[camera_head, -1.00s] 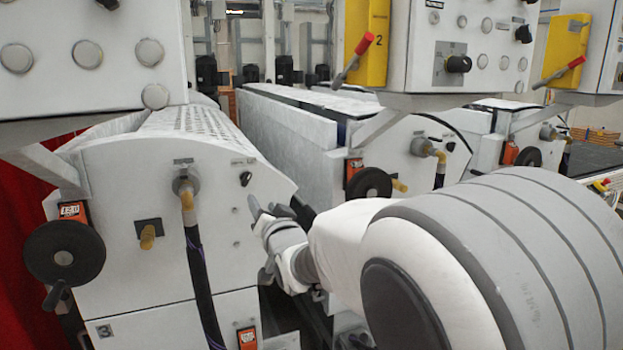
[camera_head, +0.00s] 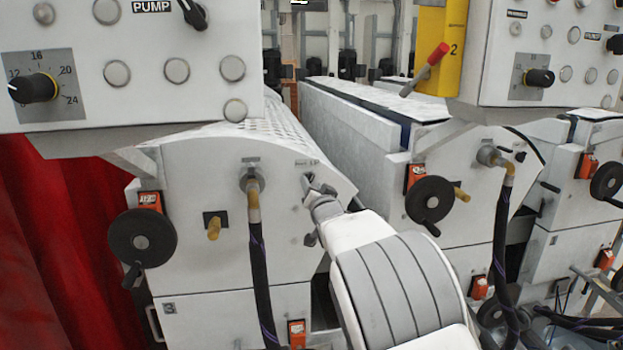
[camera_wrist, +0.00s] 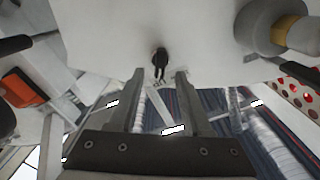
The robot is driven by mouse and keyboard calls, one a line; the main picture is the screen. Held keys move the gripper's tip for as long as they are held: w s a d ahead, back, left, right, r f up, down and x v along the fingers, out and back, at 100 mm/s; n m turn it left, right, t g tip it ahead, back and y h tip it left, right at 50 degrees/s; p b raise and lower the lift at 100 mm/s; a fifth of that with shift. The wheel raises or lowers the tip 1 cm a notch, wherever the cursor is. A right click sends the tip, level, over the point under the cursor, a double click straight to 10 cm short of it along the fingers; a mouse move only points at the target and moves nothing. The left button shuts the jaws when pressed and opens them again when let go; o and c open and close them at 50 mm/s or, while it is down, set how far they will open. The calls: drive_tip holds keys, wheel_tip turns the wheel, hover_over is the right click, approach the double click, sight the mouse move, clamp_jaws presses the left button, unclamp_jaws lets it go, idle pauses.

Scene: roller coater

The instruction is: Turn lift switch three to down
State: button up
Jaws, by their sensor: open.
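The lift switch (camera_wrist: 160,58) is a small black knob on the white side panel of the nearest roller machine (camera_head: 285,240), which carries a "3" plate. In the wrist view it shows just beyond my fingertips, roughly centred between the two fingers. My gripper (camera_wrist: 159,76) is open and empty. In the head view my gripper (camera_head: 317,190) is at the panel's upper right, just below a small label. There the switch is hard to tell from the dark fingers. Whether the fingers touch it or reach around it, I cannot tell.
A pipe fitting with a black hose (camera_head: 258,270) is left of my gripper, and a black handwheel (camera_head: 141,243) is further left. A control box (camera_head: 130,65) overhangs the machine. A second machine (camera_head: 465,185) stands to the right.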

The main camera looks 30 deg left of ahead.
sight(311, 180)
drive_tip(key=shift+p+x, duration=0.45)
drive_tip(key=shift+x, duration=1.2)
clamp_jaws()
